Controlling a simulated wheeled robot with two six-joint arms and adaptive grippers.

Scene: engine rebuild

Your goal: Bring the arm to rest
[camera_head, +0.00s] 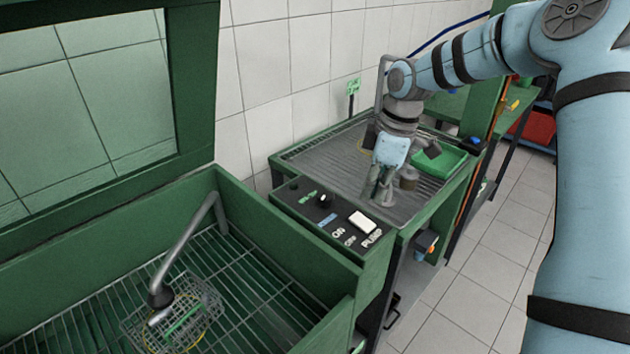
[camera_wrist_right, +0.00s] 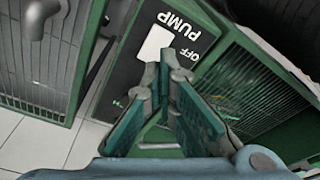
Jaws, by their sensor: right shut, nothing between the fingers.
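My right arm, light blue with black bands, reaches in from the right of the head view. Its gripper (camera_head: 376,198) points down over the front part of the grey ribbed drain board, close to the pump control panel (camera_head: 335,219). The gripper is shut and holds nothing. In the right wrist view the two fingers (camera_wrist_right: 168,66) meet at their tips, in front of the panel with its white PUMP switch (camera_wrist_right: 157,43). My left gripper is in neither view.
A green wash basin (camera_head: 290,262) at the lower left holds a wire basket (camera_head: 190,318) under a bent spout (camera_head: 187,245). A green tray (camera_head: 440,163) sits on the drain board (camera_head: 325,160) beyond the gripper. Open tiled floor (camera_head: 480,270) lies to the right.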

